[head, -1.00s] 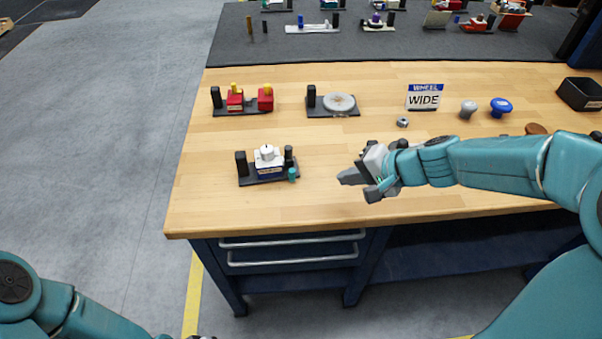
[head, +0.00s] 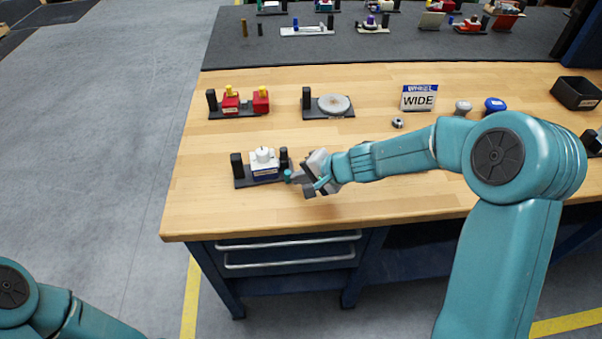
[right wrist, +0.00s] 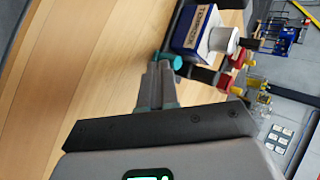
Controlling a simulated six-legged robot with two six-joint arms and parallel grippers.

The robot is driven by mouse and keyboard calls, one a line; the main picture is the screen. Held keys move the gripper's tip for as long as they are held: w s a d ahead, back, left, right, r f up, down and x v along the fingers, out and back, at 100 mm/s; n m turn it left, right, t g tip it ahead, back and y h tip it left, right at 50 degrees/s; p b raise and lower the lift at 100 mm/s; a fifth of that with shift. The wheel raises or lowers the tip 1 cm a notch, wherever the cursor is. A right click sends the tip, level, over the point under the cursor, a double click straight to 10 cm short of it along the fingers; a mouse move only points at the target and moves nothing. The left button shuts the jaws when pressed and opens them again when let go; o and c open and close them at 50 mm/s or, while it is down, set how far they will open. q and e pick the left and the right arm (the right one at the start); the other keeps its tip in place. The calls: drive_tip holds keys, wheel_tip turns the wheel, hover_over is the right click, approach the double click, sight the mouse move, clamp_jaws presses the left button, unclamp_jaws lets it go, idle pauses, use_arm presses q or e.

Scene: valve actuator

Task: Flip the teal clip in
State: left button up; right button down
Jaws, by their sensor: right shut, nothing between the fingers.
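The teal clip (head: 288,176) is a small teal piece at the right front end of the dark base of a white and blue valve unit (head: 264,165). In the right wrist view the clip (right wrist: 174,62) shows just beyond my fingertips, beside the labelled blue and white body (right wrist: 205,32). My right gripper (head: 297,179) is shut and empty, its tips at or very near the clip from the right. I cannot tell whether they touch. My left arm shows at the lower left, but its gripper is out of view.
A red and yellow unit (head: 239,102) and a unit with a round grey disc (head: 333,105) stand behind on the wooden bench (head: 200,205). A WIDE sign (head: 418,98), knobs and a black bin (head: 577,94) are at the right. The bench front is clear.

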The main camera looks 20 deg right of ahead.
drive_tip(key=shift+w, duration=0.15)
drive_tip(key=shift+w+d, duration=0.15)
drive_tip(key=shift+w, duration=0.65)
drive_tip(key=shift+w+f, duration=0.1)
drive_tip(key=shift+w, duration=0.1)
drive_tip(key=shift+s+d, duration=0.1)
drive_tip(key=shift+s, duration=0.05)
